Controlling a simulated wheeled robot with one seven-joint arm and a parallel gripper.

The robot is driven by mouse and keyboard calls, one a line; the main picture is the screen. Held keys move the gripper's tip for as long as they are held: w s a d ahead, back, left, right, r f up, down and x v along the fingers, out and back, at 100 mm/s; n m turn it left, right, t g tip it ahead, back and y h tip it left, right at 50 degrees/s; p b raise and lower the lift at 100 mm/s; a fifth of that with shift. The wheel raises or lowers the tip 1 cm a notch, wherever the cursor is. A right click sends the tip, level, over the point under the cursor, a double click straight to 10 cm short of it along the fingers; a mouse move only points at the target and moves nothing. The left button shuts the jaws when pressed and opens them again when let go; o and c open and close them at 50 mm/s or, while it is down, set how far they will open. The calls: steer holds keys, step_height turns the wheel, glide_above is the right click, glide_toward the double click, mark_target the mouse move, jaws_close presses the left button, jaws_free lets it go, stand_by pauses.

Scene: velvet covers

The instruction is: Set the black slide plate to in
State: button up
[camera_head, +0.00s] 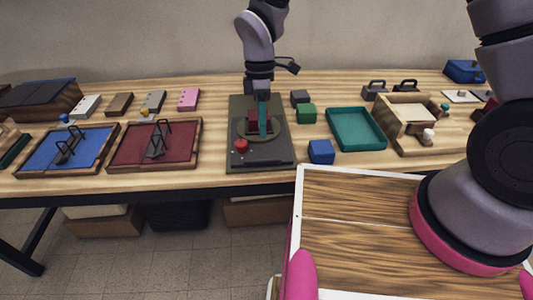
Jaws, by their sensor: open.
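My gripper (262,133) points down over the dark base plate (272,157) at the middle of the table. Its teal finger is in front of a dark red block (254,119) inside a round ring on that plate. I cannot tell whether it touches the block. A red knob (240,146) stands at the plate's front left. I cannot tell for sure which part is the black slide plate; a brown box with black panels (38,95) at the far left back also fits. The gripper is far from that box. No held object is visible.
Blue (66,149) and dark red (155,145) framed panels with black handles lie left of the plate. A blue cube (321,152), a green cube (306,113) and a teal tray (356,129) stand to its right. A wooden box (405,108) is further right.

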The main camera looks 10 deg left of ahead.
steer(key=x, duration=0.9)
steer(key=shift+w+f, duration=0.1)
steer(key=shift+c, duration=0.3)
jaws_close()
steer(key=shift+w, duration=0.1)
stand_by(0.8)
